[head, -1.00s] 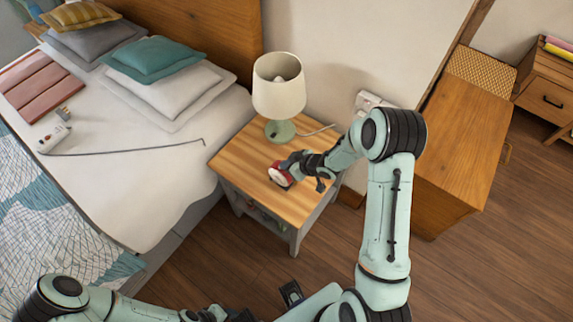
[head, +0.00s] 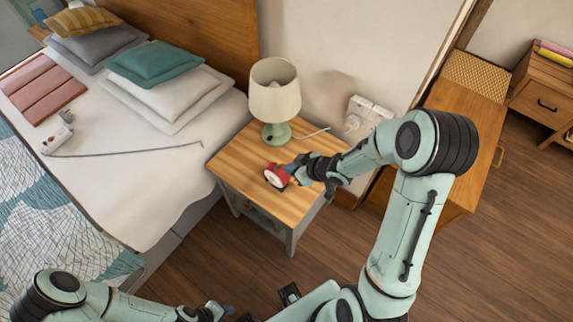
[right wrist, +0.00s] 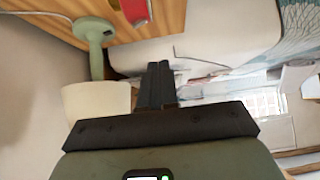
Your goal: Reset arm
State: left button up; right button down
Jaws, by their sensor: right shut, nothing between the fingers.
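My right gripper (head: 292,168) reaches over the wooden nightstand (head: 237,158) from the right. Its fingers are together and empty in the right wrist view (right wrist: 159,84). A small red clock with a pale round face (head: 276,176) sits on the nightstand by the fingertips. Its red body also shows at the top edge of the right wrist view (right wrist: 134,11), apart from the fingers. My left arm lies along the bottom left of the head view; its gripper is at the bottom edge, and its fingers cannot be made out.
A table lamp with a cream shade (head: 274,92) stands on the nightstand behind the clock. The bed (head: 150,190) is at left with pillows, a white power strip (head: 57,138) and a thin dark rod. A wooden cabinet (head: 470,125) stands at right. The floor between is clear.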

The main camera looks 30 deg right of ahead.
jog(key=shift+s+r, duration=0.3)
jog(key=shift+s, duration=0.05)
dwell(0.3)
